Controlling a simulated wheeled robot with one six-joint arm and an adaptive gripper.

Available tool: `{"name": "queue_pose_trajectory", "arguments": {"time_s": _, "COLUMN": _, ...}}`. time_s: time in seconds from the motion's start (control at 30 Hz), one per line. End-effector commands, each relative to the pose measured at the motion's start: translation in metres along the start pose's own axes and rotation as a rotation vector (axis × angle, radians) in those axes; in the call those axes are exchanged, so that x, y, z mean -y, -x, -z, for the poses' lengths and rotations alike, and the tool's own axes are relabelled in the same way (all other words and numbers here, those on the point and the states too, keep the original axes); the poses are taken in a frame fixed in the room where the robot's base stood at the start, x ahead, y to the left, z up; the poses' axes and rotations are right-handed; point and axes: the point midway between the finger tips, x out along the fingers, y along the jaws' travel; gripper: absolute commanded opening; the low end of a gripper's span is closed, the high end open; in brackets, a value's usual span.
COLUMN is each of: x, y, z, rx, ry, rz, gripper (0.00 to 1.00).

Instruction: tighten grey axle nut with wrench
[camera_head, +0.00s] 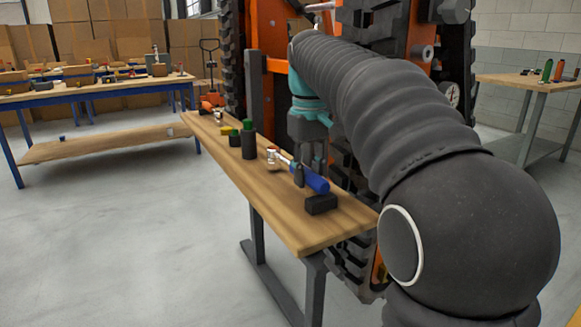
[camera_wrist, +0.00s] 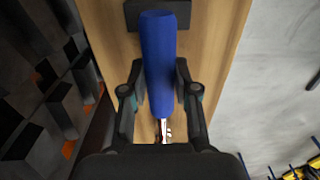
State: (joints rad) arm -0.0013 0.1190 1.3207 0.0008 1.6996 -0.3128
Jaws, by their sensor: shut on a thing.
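A wrench-like tool with a blue handle (camera_head: 315,181) and a metal shaft lies along the wooden bench, close to its top. Its handle also shows in the wrist view (camera_wrist: 158,55), running between my fingers. My gripper (camera_head: 308,177) points down at the bench and is shut on the blue handle; its two dark fingers flank the handle in the wrist view (camera_wrist: 160,85). I cannot tell whether the tool touches the bench top. A grey round piece (camera_head: 422,53) sticks out from the orange tracked carrier; I cannot tell whether it is the axle nut.
The narrow bench (camera_head: 338,222) also bears a black block (camera_head: 321,204), green-topped dark containers (camera_head: 248,140) and an orange item (camera_head: 209,107). The tracked carrier's black tracks (camera_head: 362,160) stand close behind the bench. The floor (camera_head: 130,240) in front is clear. A blue-legged table (camera_head: 90,91) stands far left.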

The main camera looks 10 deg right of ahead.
Motion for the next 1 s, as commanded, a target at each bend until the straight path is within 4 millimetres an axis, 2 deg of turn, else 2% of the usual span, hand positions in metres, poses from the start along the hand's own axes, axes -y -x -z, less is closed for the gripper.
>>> {"name": "queue_pose_trajectory", "arguments": {"time_s": 0.03, "x": 0.000, "y": 0.009, "z": 0.000, "rx": -0.002, "ry": 0.000, "rz": 0.000, "gripper": 0.00}}
{"name": "queue_pose_trajectory", "arguments": {"time_s": 0.2, "x": 0.000, "y": 0.019, "z": 0.000, "rx": -0.002, "ry": 0.000, "rz": -0.001, "gripper": 0.00}}
{"name": "queue_pose_trajectory", "arguments": {"time_s": 1.0, "x": 0.000, "y": 0.063, "z": 0.000, "rx": -0.002, "ry": 0.000, "rz": -0.001, "gripper": 0.00}}
